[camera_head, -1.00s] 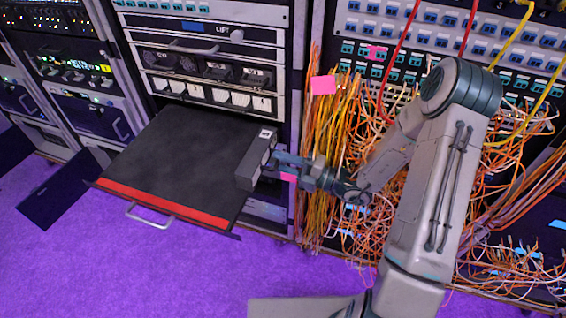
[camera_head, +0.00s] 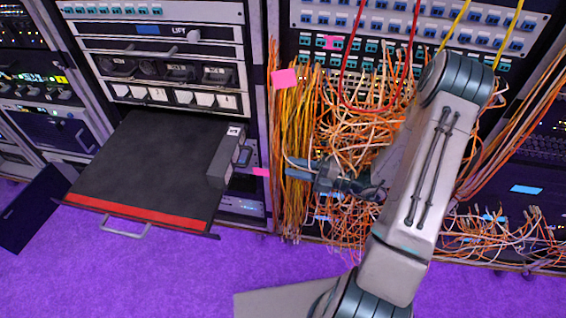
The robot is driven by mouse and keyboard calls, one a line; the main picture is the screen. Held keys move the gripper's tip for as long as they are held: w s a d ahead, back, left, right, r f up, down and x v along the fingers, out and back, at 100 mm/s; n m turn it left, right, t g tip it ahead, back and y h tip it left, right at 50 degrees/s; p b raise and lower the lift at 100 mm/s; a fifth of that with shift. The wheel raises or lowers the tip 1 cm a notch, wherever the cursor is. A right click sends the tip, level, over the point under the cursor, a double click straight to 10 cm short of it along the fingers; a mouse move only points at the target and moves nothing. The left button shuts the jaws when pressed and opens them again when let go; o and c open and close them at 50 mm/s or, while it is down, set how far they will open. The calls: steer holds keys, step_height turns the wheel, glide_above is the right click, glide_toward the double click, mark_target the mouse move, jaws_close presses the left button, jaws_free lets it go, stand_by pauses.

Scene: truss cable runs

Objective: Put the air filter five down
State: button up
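The air filter, a dark grey box (camera_head: 224,158) with a small white label on top, rests on the right side of a black pull-out shelf (camera_head: 135,160) with a red front edge. The label is too small to read for certain. A bluish handle shows on the box's right face. My gripper (camera_head: 292,167) is to the right of the box, clear of it, in front of the orange cables. Its two fingers point left and look spread, with nothing between them.
Dense orange and white cables (camera_head: 350,140) hang from the rack behind my gripper. Pink tags (camera_head: 285,78) mark the cables and rack post. A dark panel (camera_head: 32,208) lies at the left. The purple floor (camera_head: 130,275) in front is clear.

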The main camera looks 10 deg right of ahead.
steer(key=s+a+r+n+g+h, duration=0.25)
steer(key=s+n+g+h, duration=0.2)
steer(key=n, duration=0.55)
steer(key=s+a+r+n+g+h, duration=0.1)
steer(key=s+r+n+g+h, duration=0.2)
steer(key=s+n+g, duration=0.5)
steer(key=s+d+r+n+t+h, duration=0.1)
steer(key=d+r+n+t+h, duration=0.2)
steer(key=n, duration=0.7)
steer(key=s+d+r+n+t+h, duration=0.1)
steer(key=d+r+n+t+h, duration=0.2)
steer(key=n+h, duration=0.4)
step_height(320, 180, up, 2)
steer(key=n+t, duration=0.1)
steer(key=n, duration=0.3)
steer(key=shift+s+d, duration=0.15)
steer(key=shift+d, duration=0.1)
steer(key=shift+d+r+n+t+h, duration=0.2)
steer(key=shift+n+t+h, duration=0.15)
steer(key=shift+n, duration=0.15)
jaws_close()
steer(key=shift+s, duration=0.1)
